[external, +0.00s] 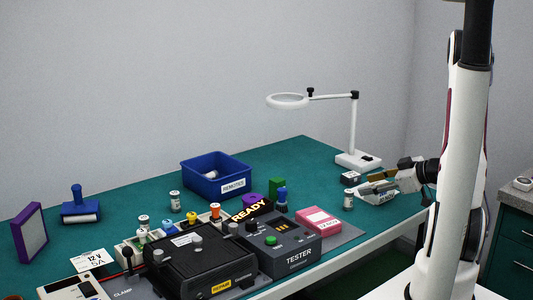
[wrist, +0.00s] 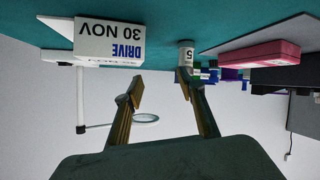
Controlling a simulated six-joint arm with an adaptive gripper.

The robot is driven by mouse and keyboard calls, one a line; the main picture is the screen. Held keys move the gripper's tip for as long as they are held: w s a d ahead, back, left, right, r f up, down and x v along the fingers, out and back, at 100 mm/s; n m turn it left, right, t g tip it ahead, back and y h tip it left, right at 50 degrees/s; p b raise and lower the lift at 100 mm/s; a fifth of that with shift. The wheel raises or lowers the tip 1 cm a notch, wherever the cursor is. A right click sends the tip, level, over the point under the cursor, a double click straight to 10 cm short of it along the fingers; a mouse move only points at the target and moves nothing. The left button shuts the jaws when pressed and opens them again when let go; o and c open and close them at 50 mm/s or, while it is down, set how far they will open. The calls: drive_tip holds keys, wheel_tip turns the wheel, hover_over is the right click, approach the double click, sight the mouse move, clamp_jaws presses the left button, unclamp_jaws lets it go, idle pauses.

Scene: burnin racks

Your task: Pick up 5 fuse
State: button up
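A small white cylinder marked 5 (wrist: 186,56), which looks like the 5 fuse, stands on the green bench top in the wrist view, just beyond the right-hand fingertip. In the external view a white, grey-capped cylinder (external: 348,199) stands just left of my gripper (external: 374,182) and seems to be the same one. My gripper is open in the wrist view (wrist: 160,88), with a clear gap between the fingers and nothing held.
A white DRIVE 30 NOV block (wrist: 108,42) lies beside the fingers. The magnifier lamp (external: 352,130) stands behind. A pink box (external: 318,219), a TESTER unit (external: 290,248) and a blue REMOTES bin (external: 200,178) lie left. Another similar cylinder (external: 175,202) stands farther left.

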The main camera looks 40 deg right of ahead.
sight(349, 200)
drive_tip(key=s+y, duration=0.1)
drive_tip(key=s+a+f+t+y, duration=0.1)
drive_tip(key=shift+s+a, duration=0.1)
drive_tip(key=shift+s, duration=0.3)
drive_tip(key=shift+s+a+f+m+t+y, duration=0.2)
drive_tip(key=shift+s+m+t+y, duration=0.1)
drive_tip(key=shift+s, duration=0.35)
drive_tip(key=shift+s+a+f+m+t+y, duration=0.1)
drive_tip(key=shift+s+f+m+t+y, duration=0.15)
drive_tip(key=shift+s, duration=0.35)
drive_tip(key=shift+x, duration=1.3)
drive_tip(key=shift+f+x, duration=0.25)
drive_tip(key=shift+x, duration=2.3)
